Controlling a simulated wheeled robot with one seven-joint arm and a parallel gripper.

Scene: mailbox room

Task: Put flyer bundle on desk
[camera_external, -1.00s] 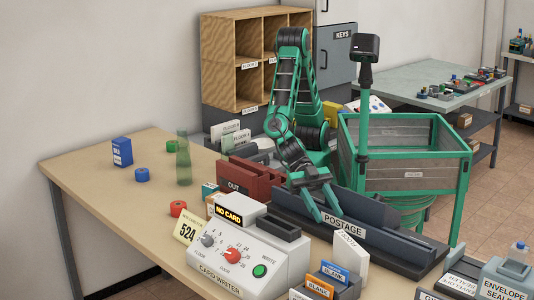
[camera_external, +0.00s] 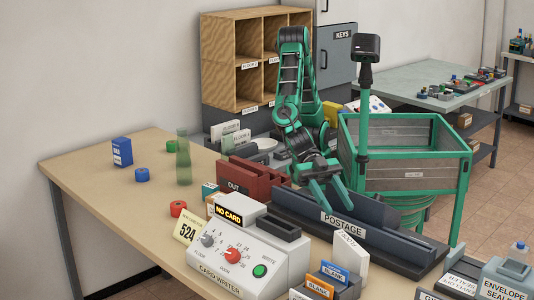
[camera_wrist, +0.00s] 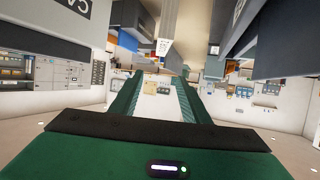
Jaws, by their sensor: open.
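The tan desk (camera_external: 95,175) fills the left and front of the external view. I cannot pick out a flyer bundle with certainty in either view. My gripper (camera_external: 331,196) is above and just behind the dark POSTAGE unit (camera_external: 330,217), with its two green fingers spread apart. In the wrist view the jaws of my gripper (camera_wrist: 158,84) are open, and I see nothing held between them. The room beyond shows through the gap. Whether the fingers touch the POSTAGE unit cannot be told.
The card writer (camera_external: 235,252) stands at the desk's front. The desk's left part is mostly clear.

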